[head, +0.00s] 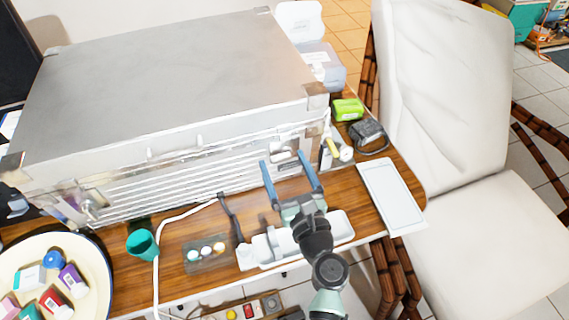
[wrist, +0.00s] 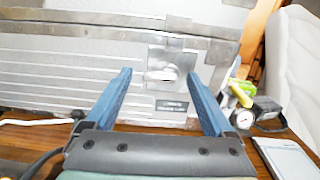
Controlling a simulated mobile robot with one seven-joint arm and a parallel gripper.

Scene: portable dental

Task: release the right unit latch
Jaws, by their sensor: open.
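The unit is a large silver case (head: 165,75) with a ribbed front, standing on the wooden table. Its right latch (head: 284,153) is a metal plate near the right end of the front. In the wrist view the latch (wrist: 165,72) shows a rounded catch, with a small dark label below it. My gripper (head: 290,170) is in front of the latch with its blue fingers apart. In the wrist view the gripper (wrist: 160,75) is open, one finger on each side of the latch, with nothing between them. Whether the fingertips touch the case front is unclear.
Below my gripper lies a white holder (head: 262,248). Left of it are a tray of small cups (head: 206,252), a teal cup (head: 142,244) and a white cord. A chair stands beyond.

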